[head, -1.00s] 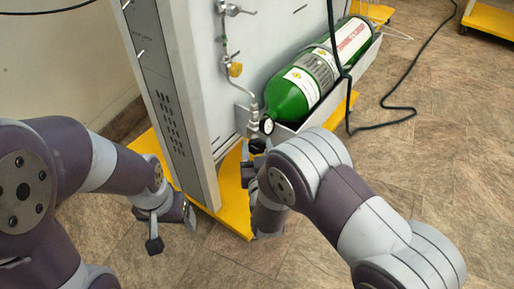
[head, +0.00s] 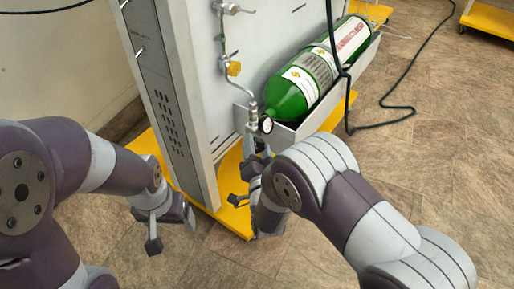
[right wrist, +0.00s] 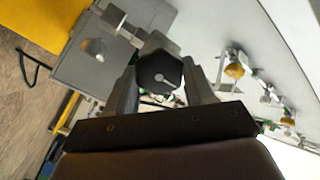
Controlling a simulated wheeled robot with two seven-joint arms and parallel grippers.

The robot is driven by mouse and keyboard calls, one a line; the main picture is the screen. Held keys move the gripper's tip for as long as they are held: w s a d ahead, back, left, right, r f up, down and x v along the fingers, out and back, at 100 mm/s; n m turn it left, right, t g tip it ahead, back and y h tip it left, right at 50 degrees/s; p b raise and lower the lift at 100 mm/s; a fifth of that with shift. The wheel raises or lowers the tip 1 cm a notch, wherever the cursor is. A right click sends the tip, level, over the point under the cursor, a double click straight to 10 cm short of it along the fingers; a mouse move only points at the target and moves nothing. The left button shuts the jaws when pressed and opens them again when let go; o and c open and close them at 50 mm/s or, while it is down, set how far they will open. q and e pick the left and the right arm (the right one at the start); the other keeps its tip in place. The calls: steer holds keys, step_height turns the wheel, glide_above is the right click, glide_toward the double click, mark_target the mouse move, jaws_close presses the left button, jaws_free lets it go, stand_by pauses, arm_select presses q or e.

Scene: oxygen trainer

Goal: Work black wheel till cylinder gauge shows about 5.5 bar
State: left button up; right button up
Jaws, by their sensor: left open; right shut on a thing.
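The black wheel (right wrist: 158,72) sits between the two fingers of my right gripper (right wrist: 160,84) in the right wrist view, and the jaws are shut on it. In the head view my right gripper (head: 257,155) reaches up to the valve just below the cylinder gauge (head: 267,125) and hides most of the wheel. The gauge is a small round dial at the near end of the green cylinder (head: 290,98); its needle is too small to read. My left gripper (head: 172,230) is open and empty, low in front of the cabinet's left side, away from the wheel.
The tall grey cabinet (head: 172,95) stands on a yellow base (head: 233,213) between my arms. A grey tray (head: 318,118) holds the cylinder. A black hose (head: 383,122) hangs beside it and runs over the floor. A yellow fitting (head: 234,69) sits on the pipe above the gauge.

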steer(key=shift+w+r+m, duration=0.2)
steer(key=shift+r+m, duration=0.15)
steer(key=shift+m, duration=0.05)
